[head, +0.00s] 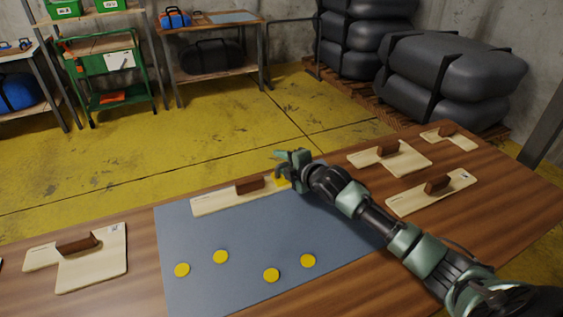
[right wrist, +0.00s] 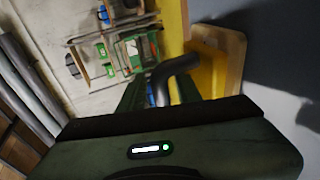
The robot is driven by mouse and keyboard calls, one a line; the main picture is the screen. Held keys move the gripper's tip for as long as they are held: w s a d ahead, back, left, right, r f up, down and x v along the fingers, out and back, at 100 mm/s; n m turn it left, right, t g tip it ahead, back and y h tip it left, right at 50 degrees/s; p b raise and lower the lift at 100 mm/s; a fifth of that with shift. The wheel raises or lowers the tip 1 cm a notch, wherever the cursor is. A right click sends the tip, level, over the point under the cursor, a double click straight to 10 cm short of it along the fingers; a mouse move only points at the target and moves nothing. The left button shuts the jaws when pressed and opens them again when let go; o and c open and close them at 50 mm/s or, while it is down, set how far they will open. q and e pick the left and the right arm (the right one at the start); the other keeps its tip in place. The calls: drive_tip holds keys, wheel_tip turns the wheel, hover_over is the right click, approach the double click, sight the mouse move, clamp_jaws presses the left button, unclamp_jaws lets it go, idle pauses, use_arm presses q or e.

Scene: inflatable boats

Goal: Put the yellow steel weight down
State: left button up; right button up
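The yellow steel weight (head: 281,181) shows as a small yellow patch under my right gripper (head: 292,160), at the right end of a pale wooden board (head: 215,203) by the mat's far edge. In the right wrist view the yellow weight (right wrist: 207,68) is large, in front of pale wood (right wrist: 236,50). Its bent black handle (right wrist: 178,66) reaches to the dark green fingers. My right gripper appears shut on this handle; the grip is partly hidden by the gripper body. Whether the weight touches the board I cannot tell.
A blue-grey mat (head: 235,245) with several yellow discs (head: 221,257) lies on the wooden table (head: 130,222). Notched boards with brown handles lie left (head: 107,268) and right (head: 400,157). Beyond are yellow floor, shelves, a green cart (head: 105,70) and stacked dark grey bundles (head: 450,75).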

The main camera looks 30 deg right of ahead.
drive_tip(key=v, duration=1.1)
drive_tip(key=shift+s+r, duration=0.25)
drive_tip(key=shift+s, duration=0.2)
drive_tip(key=shift+d, duration=0.1)
